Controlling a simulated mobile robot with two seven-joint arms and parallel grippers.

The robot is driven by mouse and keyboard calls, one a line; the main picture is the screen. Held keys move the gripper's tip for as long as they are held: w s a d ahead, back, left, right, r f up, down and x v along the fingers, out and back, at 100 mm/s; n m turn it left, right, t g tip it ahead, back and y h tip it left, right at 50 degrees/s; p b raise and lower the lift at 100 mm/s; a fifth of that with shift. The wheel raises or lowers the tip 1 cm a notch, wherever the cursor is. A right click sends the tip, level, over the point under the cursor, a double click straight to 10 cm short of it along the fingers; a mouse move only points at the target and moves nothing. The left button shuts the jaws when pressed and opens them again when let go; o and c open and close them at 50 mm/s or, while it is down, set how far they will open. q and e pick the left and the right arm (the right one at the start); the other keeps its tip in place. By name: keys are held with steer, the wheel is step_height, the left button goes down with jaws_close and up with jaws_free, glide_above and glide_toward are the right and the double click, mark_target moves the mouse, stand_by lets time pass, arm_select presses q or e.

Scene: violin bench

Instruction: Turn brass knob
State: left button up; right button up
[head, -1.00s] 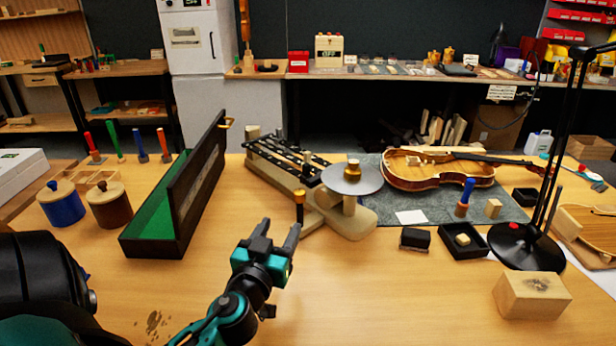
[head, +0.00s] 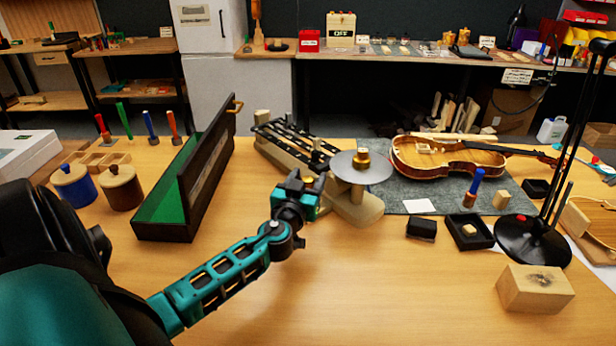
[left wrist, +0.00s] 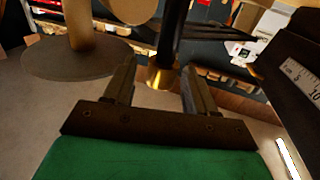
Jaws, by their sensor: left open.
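A black upright handle (left wrist: 175,40) with a brass end (left wrist: 160,78) shows in the left wrist view, between the fingers of my left gripper (left wrist: 160,90). The fingers are apart, one on each side; I cannot tell whether either touches it. In the head view my left gripper (head: 309,183) is beside the bench device (head: 362,208), left of its grey disc (head: 372,168), and mostly hides the handle. Another brass knob (head: 362,158) stands on top of the disc, apart from the gripper. My right gripper is not in view.
A long dark case (head: 205,185) with green lining stands open left of the gripper. A violin (head: 445,160) lies on a grey mat (head: 400,190) to the right. A lamp base (head: 533,240) and wooden block (head: 535,288) stand further right. The front middle table is clear.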

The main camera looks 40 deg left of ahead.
arm_select(q)
steer(key=shift+w+a, duration=0.1)
steer(key=shift+w, duration=0.15)
steer(key=shift+c, duration=0.5)
steer(key=c, duration=0.9)
steer(key=shift+o, duration=0.2)
